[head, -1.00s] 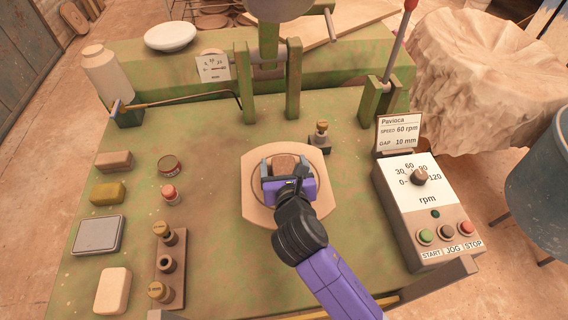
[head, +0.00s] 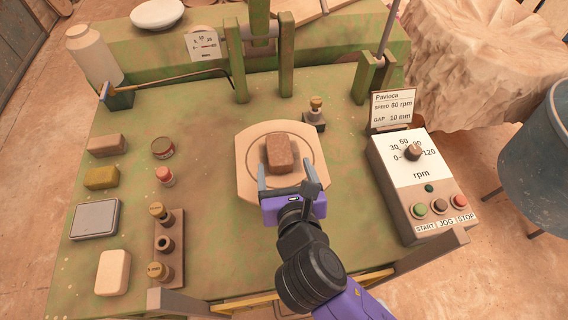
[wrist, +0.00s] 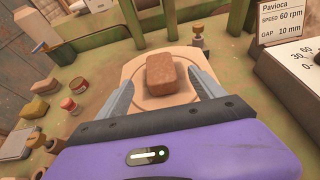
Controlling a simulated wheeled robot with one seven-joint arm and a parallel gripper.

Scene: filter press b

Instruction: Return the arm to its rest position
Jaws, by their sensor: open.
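My gripper (head: 287,178) is open and empty over the near part of the pale round-edged board (head: 252,188). Its two fingers point toward a brown block (head: 281,153) that lies on the board, inside a ring marked there. The block is just beyond the fingertips and appears apart from them. In the wrist view the brown block (wrist: 165,74) shows between and beyond the two grey fingers. My purple arm comes in from the lower right.
A control box (head: 420,185) with a dial and buttons stands right of the board. A peg holder (head: 168,247), small blocks and a grey pad (head: 95,218) lie at left. Green posts (head: 287,60) and a small brass-topped fitting (head: 315,110) stand behind the board.

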